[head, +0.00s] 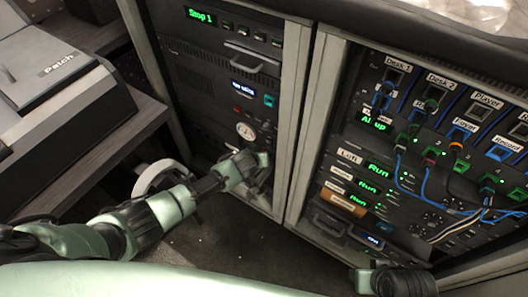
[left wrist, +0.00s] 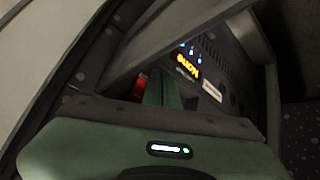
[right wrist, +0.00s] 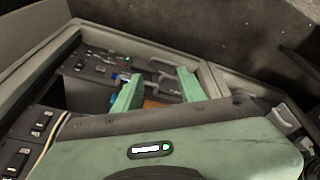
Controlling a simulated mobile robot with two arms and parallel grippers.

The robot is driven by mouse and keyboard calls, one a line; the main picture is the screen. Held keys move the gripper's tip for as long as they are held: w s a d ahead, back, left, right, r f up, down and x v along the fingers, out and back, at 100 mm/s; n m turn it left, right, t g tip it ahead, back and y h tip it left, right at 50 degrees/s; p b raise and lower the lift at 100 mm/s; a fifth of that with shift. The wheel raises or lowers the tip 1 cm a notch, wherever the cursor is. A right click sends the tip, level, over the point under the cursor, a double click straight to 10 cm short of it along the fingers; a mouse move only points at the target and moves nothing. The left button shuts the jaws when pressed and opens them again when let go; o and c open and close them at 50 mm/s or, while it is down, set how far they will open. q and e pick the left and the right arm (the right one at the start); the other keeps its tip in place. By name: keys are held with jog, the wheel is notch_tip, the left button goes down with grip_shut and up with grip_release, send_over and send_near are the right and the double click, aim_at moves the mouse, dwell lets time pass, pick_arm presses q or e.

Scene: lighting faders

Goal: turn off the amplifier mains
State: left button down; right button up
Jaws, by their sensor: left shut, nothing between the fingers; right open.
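My left gripper (head: 258,172) reaches low into the left rack (head: 292,110) in the head view, and my arm hides part of the unit behind it. In the left wrist view its green fingers (left wrist: 163,90) are shut and empty. A red switch (left wrist: 139,84) shows just left of the fingertips, partly hidden by them; I cannot tell its position or whether it is touched. Right of the fingers is a dark amplifier-like panel (left wrist: 208,72) with amber lettering and blue lights. My right gripper (right wrist: 158,92) is open in the right wrist view, above the other rack.
The right rack (head: 312,190) holds units with green displays and a patch panel (head: 450,165) with blue cables hanging in front. A desk with a grey "Patch" console (head: 60,85) stands at left. A pale wheel-like ring (head: 150,180) is behind my left arm. Dark floor (head: 235,245) is clear.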

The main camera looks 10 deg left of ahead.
pick_arm(q)
jog(key=shift+w+d, duration=0.1)
jog(key=shift+w, duration=0.15)
pick_arm(e)
jog(key=shift+s+r, duration=0.1)
jog(key=shift+r, duration=0.5)
pick_arm(q)
jog(key=shift+w, duration=0.1)
dwell(1.4)
jog(key=shift+w+d, duration=0.1)
jog(key=shift+w, duration=0.2)
pick_arm(e)
jog(key=shift+v, duration=0.8)
pick_arm(q)
jog(key=shift+b, duration=0.35)
pick_arm(e)
jog(key=shift+s+d+f, duration=0.1)
jog(key=shift+s, duration=0.05)
pick_arm(q)
jog(key=shift+w, duration=0.1)
